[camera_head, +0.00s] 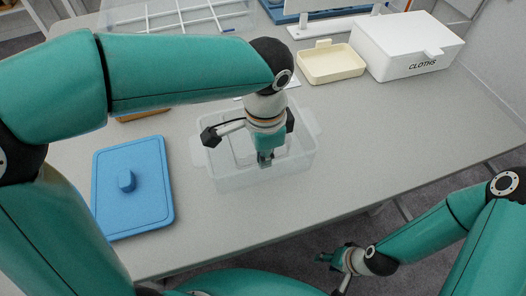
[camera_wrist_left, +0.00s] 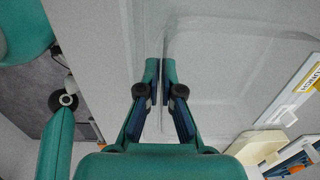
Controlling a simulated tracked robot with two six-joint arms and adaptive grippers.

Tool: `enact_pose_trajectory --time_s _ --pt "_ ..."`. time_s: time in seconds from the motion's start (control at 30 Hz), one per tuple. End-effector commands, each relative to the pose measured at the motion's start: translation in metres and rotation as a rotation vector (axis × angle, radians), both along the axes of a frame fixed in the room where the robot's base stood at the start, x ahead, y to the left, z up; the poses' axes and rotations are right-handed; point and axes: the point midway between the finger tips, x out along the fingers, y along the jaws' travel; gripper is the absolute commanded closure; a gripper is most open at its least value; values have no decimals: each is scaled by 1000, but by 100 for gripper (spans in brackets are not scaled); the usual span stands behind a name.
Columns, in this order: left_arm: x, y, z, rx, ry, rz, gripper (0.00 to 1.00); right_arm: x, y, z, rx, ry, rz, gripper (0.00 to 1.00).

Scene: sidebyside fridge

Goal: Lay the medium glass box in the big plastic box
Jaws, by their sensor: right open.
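The big plastic box (camera_head: 220,183) is clear and open-topped, and stands on the grey table in the middle of the head view. A clear, smaller box, the medium glass box (camera_head: 243,150), shows faintly inside its walls; it also shows in the left wrist view (camera_wrist_left: 235,65). My left gripper (camera_head: 265,160) reaches down over the big box. In the left wrist view its fingers (camera_wrist_left: 160,75) are nearly together, with the glass box's thin edge between them. Whether the glass box touches the bottom cannot be told. My right gripper (camera_head: 325,258) is open and empty, below the table's front edge.
A blue lid (camera_head: 145,205) with a knob lies left of the big box. A cream tray (camera_head: 330,65) and a white box marked CLOTHS (camera_head: 405,50) stand at the back right. A divided clear container (camera_head: 180,15) stands at the back. The table's right side is clear.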

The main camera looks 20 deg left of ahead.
Motion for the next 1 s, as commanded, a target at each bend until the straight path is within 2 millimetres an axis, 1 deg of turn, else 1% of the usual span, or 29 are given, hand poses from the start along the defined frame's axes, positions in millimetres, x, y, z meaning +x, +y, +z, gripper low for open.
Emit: enact_pose_trajectory --time_s 0.03,0.13,0.47,0.5,0.67,1.0 --pt "0 0 -6 0 0 0 100 0 0 -5 0 0 0 55" --pt "0 0 -10 0 0 0 100 0 0 -7 0 0 0 55" --pt "0 0 -11 0 0 -1 100 0 0 -7 0 0 0 55" --pt "0 0 -11 0 0 -1 91 0 0 -7 0 0 0 55" --pt "0 -1 -11 0 0 -1 65 0 0 -7 0 0 0 55" --pt "0 -1 -10 1 2 -2 65 0 0 -7 0 -1 0 55"
